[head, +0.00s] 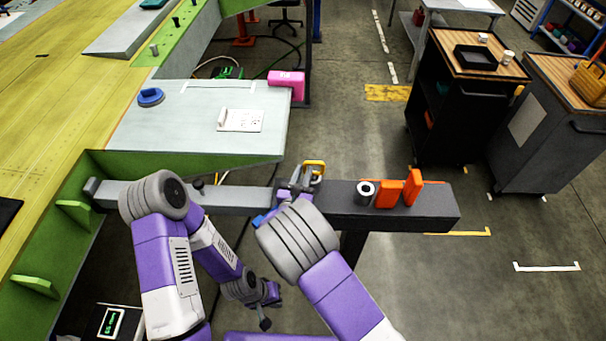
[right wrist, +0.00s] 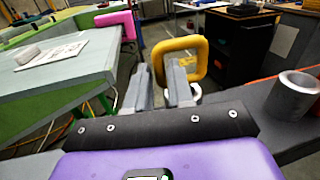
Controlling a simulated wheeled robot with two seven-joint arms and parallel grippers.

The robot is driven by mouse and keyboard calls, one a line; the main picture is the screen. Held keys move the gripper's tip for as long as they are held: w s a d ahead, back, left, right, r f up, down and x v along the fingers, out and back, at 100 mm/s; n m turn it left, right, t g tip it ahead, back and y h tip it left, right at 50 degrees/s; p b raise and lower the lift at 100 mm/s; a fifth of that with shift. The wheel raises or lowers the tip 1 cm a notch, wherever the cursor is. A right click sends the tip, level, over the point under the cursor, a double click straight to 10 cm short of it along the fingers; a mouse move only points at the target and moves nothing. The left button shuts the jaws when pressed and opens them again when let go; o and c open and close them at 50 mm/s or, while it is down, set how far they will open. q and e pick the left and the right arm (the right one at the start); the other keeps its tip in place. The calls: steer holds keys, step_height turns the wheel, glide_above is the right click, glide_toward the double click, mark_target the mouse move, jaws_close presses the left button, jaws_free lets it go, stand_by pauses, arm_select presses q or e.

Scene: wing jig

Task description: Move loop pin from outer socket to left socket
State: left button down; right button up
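The yellow loop (head: 315,167) of the loop pin stands upright over the grey beam (head: 240,199). In the right wrist view the loop (right wrist: 200,55) is just beyond and to the right of my finger gap. My right gripper (head: 296,184) is over the beam beside the loop; its fingers (right wrist: 159,90) are apart, with the right finger covering part of the loop. The pin's shank and any socket under it are hidden. A small dark fitting (head: 197,186) is on the beam's left part. My left gripper (head: 267,302) hangs low in front of the beam, away from the pin; its fingers are too small to judge.
A hollow metal cylinder (head: 366,193) and two orange blocks (head: 388,194) (head: 412,187) stand on the beam's right part. Dark carts (head: 450,110) stand back right. Floor right of the beam is clear.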

steer(key=shift+o, duration=1.3)
steer(key=shift+r, duration=0.1)
steer(key=shift+r+p, duration=0.35)
steer(key=shift+p, duration=0.05)
steer(key=s+a+b, duration=0.1)
steer(key=s+a, duration=0.1)
steer(key=s, duration=1)
steer(key=shift+a, duration=0.2)
steer(key=shift+w, duration=0.1)
